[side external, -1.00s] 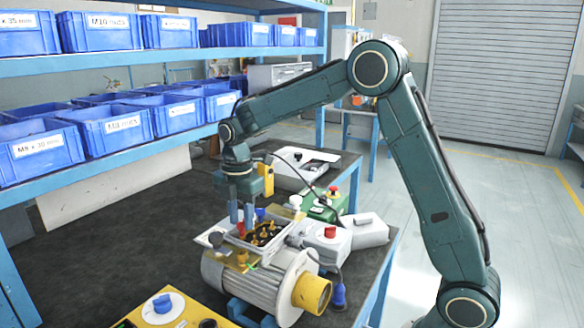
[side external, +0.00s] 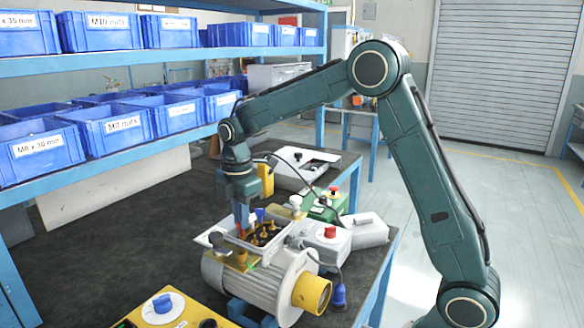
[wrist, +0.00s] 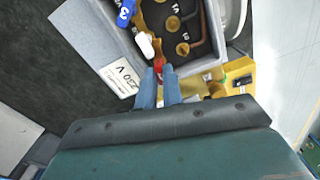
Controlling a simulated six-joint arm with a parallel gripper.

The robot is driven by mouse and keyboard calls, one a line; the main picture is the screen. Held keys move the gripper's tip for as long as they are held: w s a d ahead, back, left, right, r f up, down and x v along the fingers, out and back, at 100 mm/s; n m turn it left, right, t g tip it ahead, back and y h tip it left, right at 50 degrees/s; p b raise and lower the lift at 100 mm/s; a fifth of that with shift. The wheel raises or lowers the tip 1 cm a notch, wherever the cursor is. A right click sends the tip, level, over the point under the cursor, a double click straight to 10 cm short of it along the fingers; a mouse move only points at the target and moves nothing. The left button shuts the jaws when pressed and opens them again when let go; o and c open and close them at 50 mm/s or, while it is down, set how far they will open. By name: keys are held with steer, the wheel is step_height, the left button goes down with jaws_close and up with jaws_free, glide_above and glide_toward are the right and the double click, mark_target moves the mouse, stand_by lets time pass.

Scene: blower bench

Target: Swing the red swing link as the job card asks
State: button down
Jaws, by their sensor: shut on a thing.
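The red swing link (wrist: 159,66) sits at the near edge of the open terminal box (wrist: 206,75), and only its red end shows in the wrist view. My gripper (wrist: 159,76) is shut on this red end, one blue finger on each side. In the side view my gripper (side external: 241,222) points down into the box on top of the grey ribbed motor (side external: 240,276). A white link (wrist: 145,45) and a blue link (wrist: 125,13) lie beside the red one. Brass terminals (wrist: 182,48) stand inside the box. The red link's far end is hard to make out.
A "230 V" label (wrist: 119,76) lies beside the box. A yellow panel with a blue knob (side external: 163,303) is at the front. A grey box with a red button (side external: 329,236) stands right of the motor. The dark bench top (side external: 110,235) is clear to the left.

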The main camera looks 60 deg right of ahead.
steer(key=m, duration=0.4)
steer(key=shift+m, duration=0.3)
steer(key=m, duration=0.3)
steer(key=shift+m, duration=0.3)
steer(key=m, duration=0.3)
steer(key=shift+m, duration=0.3)
steer(key=shift+r+m, duration=0.1)
steer(key=shift+m, duration=1.7)
steer(key=c, duration=1.5)
jaws_free()
steer(key=shift+c, duration=0.2)
steer(key=shift+a+r, duration=0.1)
steer(key=shift+r, duration=3.9)
